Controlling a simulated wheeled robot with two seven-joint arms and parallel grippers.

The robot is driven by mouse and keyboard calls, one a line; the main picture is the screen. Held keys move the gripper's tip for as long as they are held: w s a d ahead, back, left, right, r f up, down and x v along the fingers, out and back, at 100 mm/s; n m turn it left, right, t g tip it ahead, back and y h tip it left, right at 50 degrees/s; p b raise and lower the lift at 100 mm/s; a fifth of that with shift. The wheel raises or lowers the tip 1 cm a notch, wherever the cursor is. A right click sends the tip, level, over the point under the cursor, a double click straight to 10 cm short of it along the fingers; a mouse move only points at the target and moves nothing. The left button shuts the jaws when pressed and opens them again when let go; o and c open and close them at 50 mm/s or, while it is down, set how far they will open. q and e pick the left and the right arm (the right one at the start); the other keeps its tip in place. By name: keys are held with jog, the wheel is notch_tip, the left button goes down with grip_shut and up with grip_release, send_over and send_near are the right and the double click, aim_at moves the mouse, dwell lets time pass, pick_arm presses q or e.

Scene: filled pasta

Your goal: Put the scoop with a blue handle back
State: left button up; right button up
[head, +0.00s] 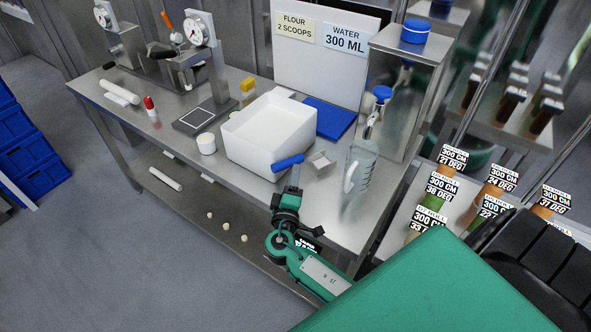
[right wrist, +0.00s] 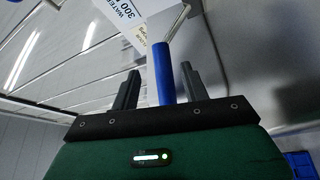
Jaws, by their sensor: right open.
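The scoop's blue handle (head: 288,162) shows at the near right corner of the white bin (head: 240,150), beside or over its rim. In the right wrist view the blue handle (right wrist: 164,72) stands between my two fingers, with a thin metal shaft beyond it. A small metal box-like piece (head: 321,161) is just right of the handle; I cannot tell if it belongs to the scoop. My right gripper (head: 291,190) is open just below the handle in the head view; its fingers (right wrist: 160,85) flank the handle with gaps visible. My left gripper is not in view.
A clear pitcher (head: 360,170) stands close on the right, beside the metal water stand (head: 405,80). A blue mat (head: 330,118) lies behind the bin. A white tub (head: 206,143) and scale plate (head: 205,117) are left. The steel table's (head: 330,215) front right is clear.

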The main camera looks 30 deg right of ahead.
jog(key=b+v, duration=0.1)
jog(key=v, duration=0.3)
jog(key=shift+s+a+f, duration=0.2)
jog(key=shift+s+a, duration=0.05)
jog(key=shift+s, duration=0.05)
jog(key=shift+s+a+r+b, duration=0.1)
jog(key=shift+s+a+b, duration=0.25)
jog(key=shift+s+a, duration=0.15)
jog(key=shift+d, duration=0.1)
